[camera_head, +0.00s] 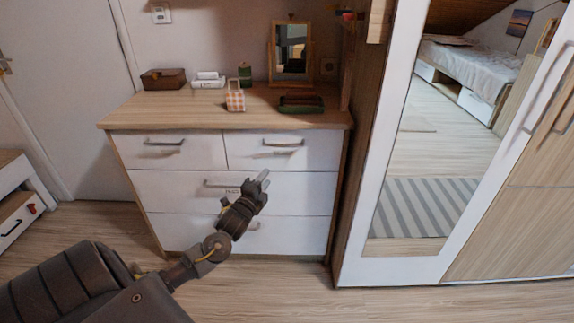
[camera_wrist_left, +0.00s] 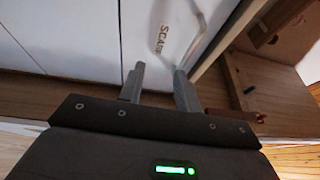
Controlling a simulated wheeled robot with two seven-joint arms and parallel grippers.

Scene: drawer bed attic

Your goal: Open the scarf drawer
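The white dresser has a wide middle drawer (camera_head: 300,188) with a grey bar handle (camera_head: 215,183) and a small dark label below it. In the left wrist view a label beginning "SCA" (camera_wrist_left: 161,40) sits on a white drawer front (camera_wrist_left: 80,35), beside a bent metal handle (camera_wrist_left: 201,28). The drawer looks shut. My left gripper (camera_head: 263,176) is in front of the middle drawer, right of the label. In the wrist view my left gripper (camera_wrist_left: 158,75) has its fingers apart with nothing seen between them. The right finger overlaps the handle's lower end; contact cannot be told. My right gripper is out of view.
Two smaller drawers (camera_head: 165,151) are above, and a lower drawer (camera_head: 300,236) is below. The dresser top (camera_head: 190,115) holds a mirror (camera_head: 291,50), boxes and a checked bag (camera_head: 235,96). A mirrored wardrobe (camera_head: 375,215) stands close on the right. Floor in front is clear.

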